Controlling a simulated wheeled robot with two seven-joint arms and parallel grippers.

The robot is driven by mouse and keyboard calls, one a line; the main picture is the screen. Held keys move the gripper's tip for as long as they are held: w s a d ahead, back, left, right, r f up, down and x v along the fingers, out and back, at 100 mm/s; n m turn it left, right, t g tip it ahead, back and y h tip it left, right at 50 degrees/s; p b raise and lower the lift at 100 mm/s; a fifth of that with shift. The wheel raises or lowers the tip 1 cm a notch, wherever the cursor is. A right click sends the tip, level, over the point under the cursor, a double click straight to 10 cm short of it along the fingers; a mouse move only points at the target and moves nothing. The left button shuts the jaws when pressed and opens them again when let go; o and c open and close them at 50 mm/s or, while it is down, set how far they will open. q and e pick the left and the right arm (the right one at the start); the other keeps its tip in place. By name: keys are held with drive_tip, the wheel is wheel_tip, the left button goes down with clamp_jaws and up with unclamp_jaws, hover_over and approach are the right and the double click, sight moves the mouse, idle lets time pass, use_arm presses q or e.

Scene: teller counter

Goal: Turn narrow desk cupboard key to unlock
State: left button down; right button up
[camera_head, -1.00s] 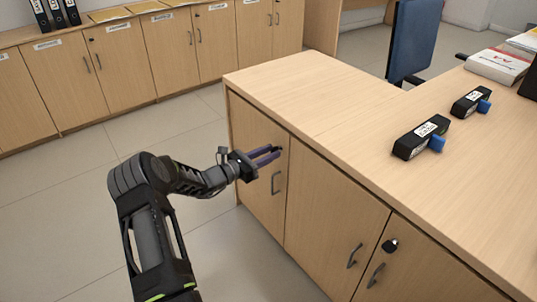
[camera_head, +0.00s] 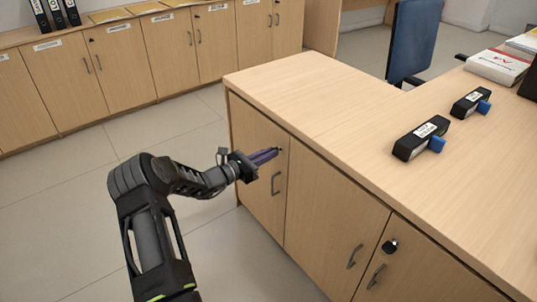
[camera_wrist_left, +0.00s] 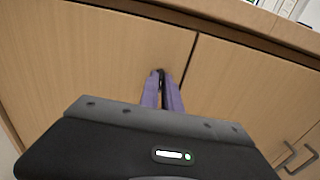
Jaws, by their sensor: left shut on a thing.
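The narrow desk cupboard door (camera_head: 258,180) is at the left end of the wooden desk and is shut, with a grey handle (camera_head: 276,183) low on its right side. My left gripper (camera_head: 268,155) is at the upper right of this door, its purple fingers closed together on the small dark key (camera_wrist_left: 161,73). In the left wrist view the fingers (camera_wrist_left: 161,92) meet around the key just left of the door gap. The fingers hide most of the key and its lock, so the key's angle cannot be told. My right gripper is out of view.
Wider doors (camera_head: 335,210) with handles adjoin on the right, one with a dark lock (camera_head: 390,246). The desk top (camera_head: 330,100) overhangs the doors. Two black stamp-like boxes (camera_head: 422,138) (camera_head: 470,102) lie on it. The floor (camera_head: 80,215) left of the desk is clear.

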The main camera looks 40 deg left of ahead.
use_arm(q)
drive_tip(key=shift+m+b, duration=0.35)
drive_tip(key=shift+m, duration=0.15)
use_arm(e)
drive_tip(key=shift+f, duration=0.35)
use_arm(q)
drive_tip(key=m+b, duration=0.8)
drive_tip(key=b, duration=0.1)
drive_tip(key=m+b, duration=0.8)
drive_tip(key=m, duration=0.1)
drive_tip(key=shift+d+f+b, duration=0.2)
drive_tip(key=shift+b, duration=0.15)
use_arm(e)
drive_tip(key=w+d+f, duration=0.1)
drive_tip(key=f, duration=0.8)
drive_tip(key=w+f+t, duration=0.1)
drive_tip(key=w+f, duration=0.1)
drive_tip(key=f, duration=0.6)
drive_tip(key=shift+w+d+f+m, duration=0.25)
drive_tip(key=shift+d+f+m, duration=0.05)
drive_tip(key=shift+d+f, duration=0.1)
use_arm(q)
drive_tip(key=c, duration=1.6)
unclamp_jaws()
drive_tip(key=shift+o, duration=0.2)
